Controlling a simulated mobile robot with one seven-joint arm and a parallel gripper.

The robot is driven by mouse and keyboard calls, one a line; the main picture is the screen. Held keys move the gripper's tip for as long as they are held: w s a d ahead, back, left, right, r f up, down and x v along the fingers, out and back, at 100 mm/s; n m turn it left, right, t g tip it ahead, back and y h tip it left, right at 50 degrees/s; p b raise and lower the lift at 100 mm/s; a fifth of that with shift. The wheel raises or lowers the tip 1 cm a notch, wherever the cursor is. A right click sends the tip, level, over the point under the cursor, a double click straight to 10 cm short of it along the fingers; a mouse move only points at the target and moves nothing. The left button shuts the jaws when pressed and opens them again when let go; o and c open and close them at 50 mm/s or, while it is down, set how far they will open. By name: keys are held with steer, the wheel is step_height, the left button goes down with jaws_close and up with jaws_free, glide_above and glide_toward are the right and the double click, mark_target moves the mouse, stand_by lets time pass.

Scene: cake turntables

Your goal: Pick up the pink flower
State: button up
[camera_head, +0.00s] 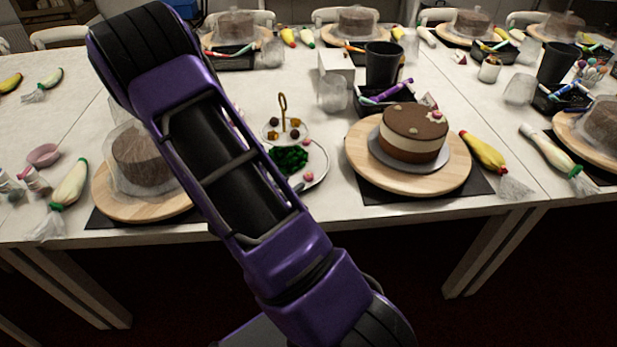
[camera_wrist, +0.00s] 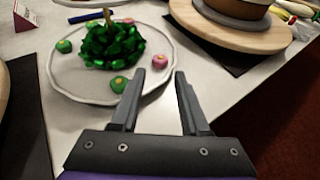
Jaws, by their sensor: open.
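A small pink flower (camera_wrist: 159,61) sits near the right rim of a grey-white plate (camera_wrist: 72,82) in the wrist view. It also shows in the head view (camera_head: 308,177), at the plate's right side. My gripper (camera_wrist: 161,80) is open and empty, with its fingertips just short of the flower and the flower lined up between them. A leafy green clump (camera_wrist: 112,42) stands on the plate beside several small green pieces, including one near the left finger (camera_wrist: 118,84).
A chocolate cake (camera_head: 414,133) with a pale middle layer stands on a round wooden turntable (camera_head: 365,174) right of the plate. A covered cake (camera_head: 143,157) stands left. A piping bag (camera_head: 485,151) lies farther right. The table's front edge is close.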

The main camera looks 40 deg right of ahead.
mark_target(309, 174)
steer(key=x, duration=0.9)
steer(key=shift+f+b, duration=0.2)
steer(key=shift+b, duration=0.1)
steer(key=shift+c, duration=0.2)
jaws_close()
